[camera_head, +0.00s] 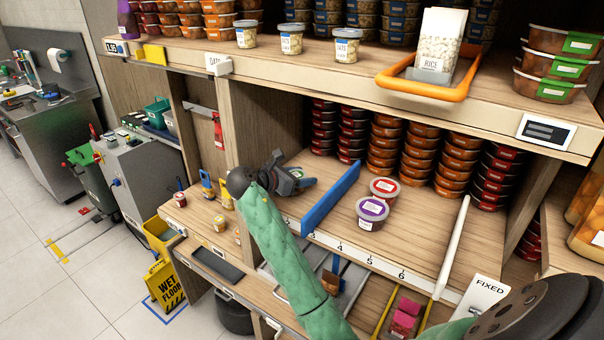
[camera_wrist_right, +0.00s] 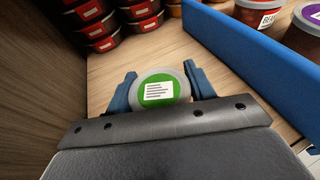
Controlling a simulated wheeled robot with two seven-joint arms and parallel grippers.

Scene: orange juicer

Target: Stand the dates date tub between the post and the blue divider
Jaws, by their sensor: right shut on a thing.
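The date tub, with a green lid and white label, shows in the right wrist view (camera_wrist_right: 158,90). My right gripper (camera_head: 301,182) is shut on it, with a blue finger on each side. In the head view the gripper mostly hides the tub. The blue divider (camera_head: 330,197) stands just right of the gripper and also shows in the wrist view (camera_wrist_right: 247,62). The wooden post (camera_head: 231,125) is on the left. The gripper and tub are between post and divider, low over the shelf; I cannot tell whether the tub touches it. My left gripper is not in view.
A red-lidded tub (camera_head: 384,188) and a purple-lidded tub (camera_head: 371,212) stand right of the blue divider. Stacked tubs (camera_head: 422,150) fill the back. A white divider (camera_head: 454,245) stands farther right. An orange-framed holder (camera_head: 425,86) sits on the shelf above.

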